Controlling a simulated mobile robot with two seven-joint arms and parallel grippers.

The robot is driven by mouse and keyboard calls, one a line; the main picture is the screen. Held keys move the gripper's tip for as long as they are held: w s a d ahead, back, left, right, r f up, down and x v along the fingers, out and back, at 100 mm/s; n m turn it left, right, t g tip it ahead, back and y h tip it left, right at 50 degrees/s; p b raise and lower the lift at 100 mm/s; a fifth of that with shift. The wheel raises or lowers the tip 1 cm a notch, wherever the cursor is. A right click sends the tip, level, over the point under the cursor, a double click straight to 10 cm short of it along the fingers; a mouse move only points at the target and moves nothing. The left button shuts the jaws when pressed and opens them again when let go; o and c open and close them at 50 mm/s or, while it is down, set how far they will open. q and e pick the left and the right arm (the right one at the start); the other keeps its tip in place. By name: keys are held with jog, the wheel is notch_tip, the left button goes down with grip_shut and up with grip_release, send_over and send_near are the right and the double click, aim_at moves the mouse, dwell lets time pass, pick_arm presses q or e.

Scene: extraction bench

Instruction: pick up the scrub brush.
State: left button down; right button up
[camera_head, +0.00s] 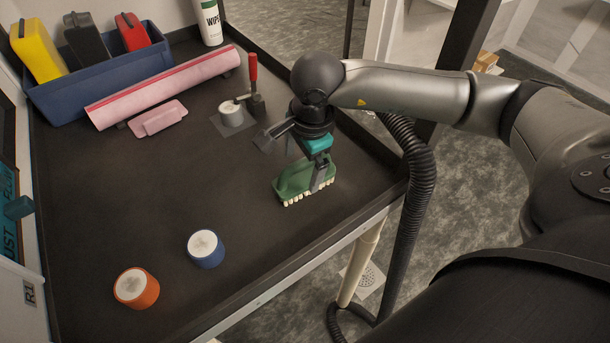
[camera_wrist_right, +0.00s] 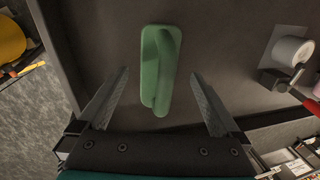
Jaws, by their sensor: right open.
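The scrub brush (camera_head: 291,180) has a green body and pale bristles, and lies bristles down on the dark bench top near its right edge. In the right wrist view the brush (camera_wrist_right: 160,62) runs lengthwise between the two finger lines. My right gripper (camera_head: 317,183) is open and points down over the brush. In the right wrist view the fingers (camera_wrist_right: 160,75) stand apart on either side, with a gap to the brush on each side. My left gripper is not in view.
A red-handled clamp (camera_head: 255,88) on a plate with a white-topped cylinder (camera_head: 231,114) stands behind the gripper. Blue (camera_head: 206,249) and orange (camera_head: 136,288) pucks stand in front. A pink roll (camera_head: 165,85), pink block (camera_head: 158,118) and blue bin (camera_head: 105,86) are behind. Mid-bench is clear.

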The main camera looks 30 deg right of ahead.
aim_at(302, 179)
jog(key=f, duration=0.4)
jog(key=shift+w+d+f+p, duration=0.15)
jog(key=shift+w+f+p, duration=0.15)
jog(key=shift+w+f, duration=0.1)
jog(key=shift+r, duration=0.1)
jog(key=c, duration=1.5)
